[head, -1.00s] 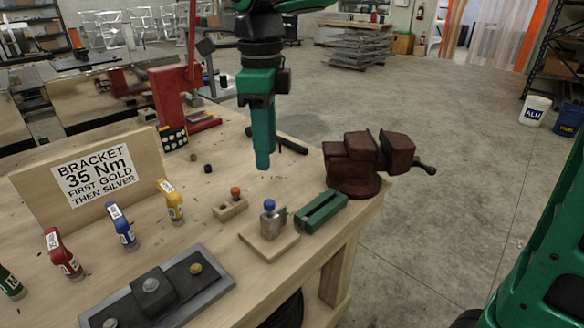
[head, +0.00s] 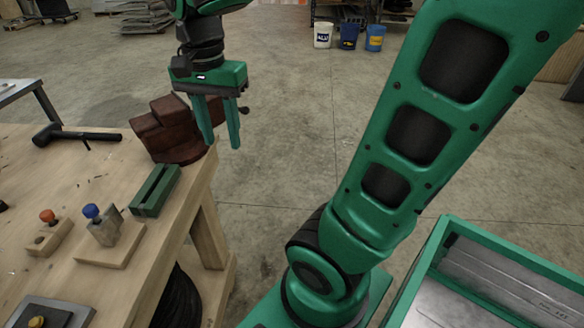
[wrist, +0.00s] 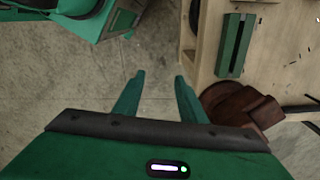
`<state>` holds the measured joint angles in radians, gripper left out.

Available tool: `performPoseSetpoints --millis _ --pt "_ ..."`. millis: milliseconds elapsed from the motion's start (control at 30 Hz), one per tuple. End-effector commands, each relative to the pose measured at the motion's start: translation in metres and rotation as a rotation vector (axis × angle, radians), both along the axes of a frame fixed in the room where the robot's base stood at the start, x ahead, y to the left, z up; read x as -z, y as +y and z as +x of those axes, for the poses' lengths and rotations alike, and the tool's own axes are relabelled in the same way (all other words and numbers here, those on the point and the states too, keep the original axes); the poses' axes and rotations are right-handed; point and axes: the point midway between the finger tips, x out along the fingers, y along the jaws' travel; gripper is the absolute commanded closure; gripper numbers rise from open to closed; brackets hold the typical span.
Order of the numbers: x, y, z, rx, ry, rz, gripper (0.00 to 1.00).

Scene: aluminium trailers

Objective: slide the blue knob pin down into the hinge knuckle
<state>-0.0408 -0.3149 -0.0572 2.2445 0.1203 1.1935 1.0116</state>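The blue knob pin (head: 91,211) stands upright at the top of the grey metal hinge knuckle (head: 104,230). The knuckle sits on a square wooden base (head: 112,252) near the table's right edge. How deep the pin sits is too small to tell. My gripper (head: 222,143) is open and empty, its fingers pointing down in front of the dark red vise, to the right of and farther back than the pin. In the wrist view, its fingers (wrist: 158,80) are spread over bare floor; the pin and knuckle are not clearly seen there.
The dark red vise (head: 168,128) is close to my gripper. A green slotted block (head: 156,190) lies between vise and knuckle. A wooden block with an orange knob (head: 47,216) stands left of the pin. A hammer (head: 76,135) lies at the back.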

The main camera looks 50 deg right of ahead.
Motion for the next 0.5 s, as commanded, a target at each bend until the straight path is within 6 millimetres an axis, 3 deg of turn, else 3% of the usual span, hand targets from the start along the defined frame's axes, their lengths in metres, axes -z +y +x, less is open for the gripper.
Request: performPoseSetpoints --millis 33,200,400,500 --pt "0.008 -0.017 -0.015 -0.046 0.002 0.003 0.63" --pt "0.038 -0.059 -0.066 -0.266 0.012 0.014 0.63" --pt "0.068 -0.083 -0.116 -0.476 0.014 0.03 0.63" --pt "0.076 -0.087 -0.129 -0.54 0.012 0.034 0.63"
